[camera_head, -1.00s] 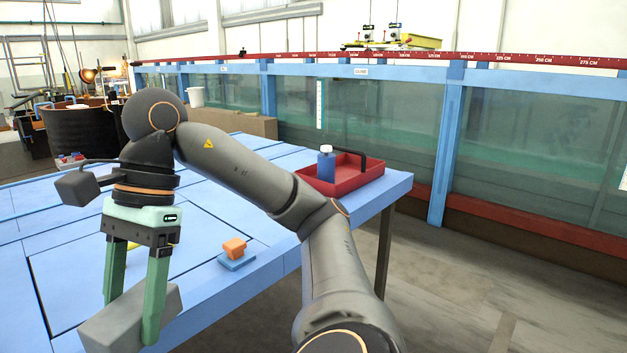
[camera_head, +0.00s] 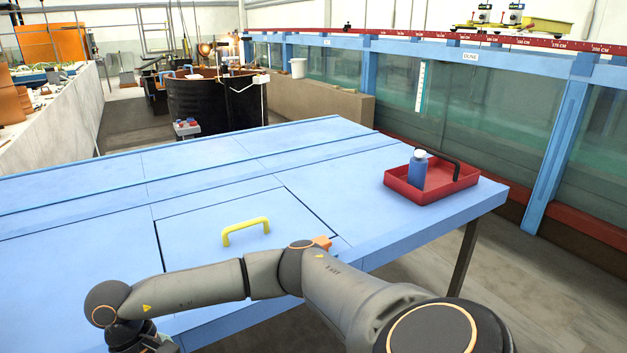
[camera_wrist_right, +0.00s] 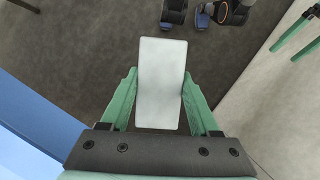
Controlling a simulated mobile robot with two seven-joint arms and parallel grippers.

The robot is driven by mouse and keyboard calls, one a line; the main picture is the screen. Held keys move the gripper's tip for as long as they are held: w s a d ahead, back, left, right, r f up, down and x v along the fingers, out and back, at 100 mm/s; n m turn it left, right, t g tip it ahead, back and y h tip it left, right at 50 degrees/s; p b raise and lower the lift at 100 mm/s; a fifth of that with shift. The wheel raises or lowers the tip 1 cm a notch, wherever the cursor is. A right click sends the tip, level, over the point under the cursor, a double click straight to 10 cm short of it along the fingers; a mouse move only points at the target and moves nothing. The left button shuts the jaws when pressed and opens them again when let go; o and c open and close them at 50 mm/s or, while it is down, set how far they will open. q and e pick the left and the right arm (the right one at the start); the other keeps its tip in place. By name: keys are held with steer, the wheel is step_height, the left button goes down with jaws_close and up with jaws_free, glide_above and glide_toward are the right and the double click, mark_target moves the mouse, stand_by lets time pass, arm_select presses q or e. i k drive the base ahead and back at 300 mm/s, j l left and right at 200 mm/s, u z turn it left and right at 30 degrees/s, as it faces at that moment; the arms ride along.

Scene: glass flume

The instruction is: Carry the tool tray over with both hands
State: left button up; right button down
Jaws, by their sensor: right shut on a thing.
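The red tool tray (camera_head: 440,193) sits at the right end of the blue table, with a black bar handle (camera_head: 440,158) along its far side. A blue bottle with a white cap (camera_head: 417,172) stands upright in it. My right arm crosses the front of the head view, and its gripper is cut off at the bottom left, well away from the tray. In the right wrist view my right gripper (camera_wrist_right: 160,98) is shut on a pale grey block (camera_wrist_right: 162,75). At that view's right edge two green fingers, apparently my left gripper (camera_wrist_right: 293,37), are apart with nothing between them.
The blue table (camera_head: 330,140) has a yellow handle (camera_head: 246,231) on a panel. The glass flume (camera_head: 480,105) runs behind the table. A black drum (camera_head: 215,105) stands beyond it. The table's middle is clear.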

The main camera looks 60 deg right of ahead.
mark_target(447, 178)
steer(key=k+l+u, duration=0.1)
steer(key=k+l, duration=0.2)
steer(key=l, duration=0.4)
steer(key=k+l, duration=0.3)
steer(key=l, duration=0.4)
steer(key=k+l+u, duration=0.15)
steer(key=k+l, duration=0.15)
steer(key=l, duration=0.35)
steer(key=k+l, duration=0.35)
steer(key=l, duration=0.3)
steer(key=k+l+u, duration=0.15)
steer(key=k+l, duration=0.2)
steer(key=l, duration=0.3)
steer(key=k+l, duration=0.4)
steer(key=l, duration=0.2)
steer(key=k+l+u, duration=0.15)
steer(key=k+l, duration=0.2)
steer(key=l, duration=0.25)
steer(key=k+l, duration=0.45)
steer(key=i+l+u, duration=0.05)
steer(key=l, duration=0.05)
